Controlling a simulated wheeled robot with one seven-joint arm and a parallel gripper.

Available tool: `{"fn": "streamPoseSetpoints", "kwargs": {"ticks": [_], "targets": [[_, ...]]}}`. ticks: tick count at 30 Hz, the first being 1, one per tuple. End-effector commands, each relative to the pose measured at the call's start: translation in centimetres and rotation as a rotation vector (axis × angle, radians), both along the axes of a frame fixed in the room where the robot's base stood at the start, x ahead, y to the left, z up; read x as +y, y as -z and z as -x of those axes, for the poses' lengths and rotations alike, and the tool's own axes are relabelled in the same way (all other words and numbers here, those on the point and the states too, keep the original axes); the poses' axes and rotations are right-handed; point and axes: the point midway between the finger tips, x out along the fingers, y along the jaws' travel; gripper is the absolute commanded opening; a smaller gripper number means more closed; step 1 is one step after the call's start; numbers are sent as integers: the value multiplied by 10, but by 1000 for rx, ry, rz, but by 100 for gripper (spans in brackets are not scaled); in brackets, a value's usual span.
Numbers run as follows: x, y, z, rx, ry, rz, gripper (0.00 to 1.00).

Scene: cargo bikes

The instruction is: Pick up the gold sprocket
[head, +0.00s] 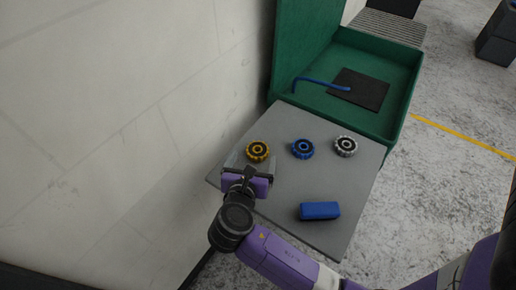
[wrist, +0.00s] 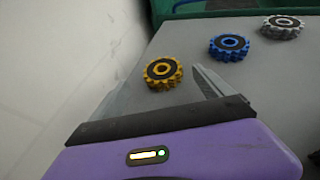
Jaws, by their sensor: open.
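The gold sprocket (head: 257,151) lies flat on the grey table near its left edge, by the wall. In the wrist view the gold sprocket (wrist: 163,73) is just beyond my gripper, and I see all of its top. My gripper (head: 252,163) is open and empty. Its two fingers (wrist: 163,88) are spread apart and point at the sprocket, one to each side. I cannot tell how high the fingertips are above the table.
A blue sprocket (head: 303,149) and a silver sprocket (head: 346,146) lie to the right on the grey table (head: 283,190). A blue block (head: 320,210) lies nearer the front. A green cargo box (head: 398,112) with a dark mat stands behind. A pale wall (head: 130,110) rises close at left.

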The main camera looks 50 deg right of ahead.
Motion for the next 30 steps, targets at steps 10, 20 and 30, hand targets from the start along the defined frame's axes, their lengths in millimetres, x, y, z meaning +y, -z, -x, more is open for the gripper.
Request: {"fn": "streamPoseSetpoints", "kwargs": {"ticks": [10, 20, 30], "targets": [[-40, 16, -14, -1, 2, 1, 90], [-43, 18, -16, 0, 1, 0, 84], [-42, 18, -16, -1, 0, 0, 18]]}}
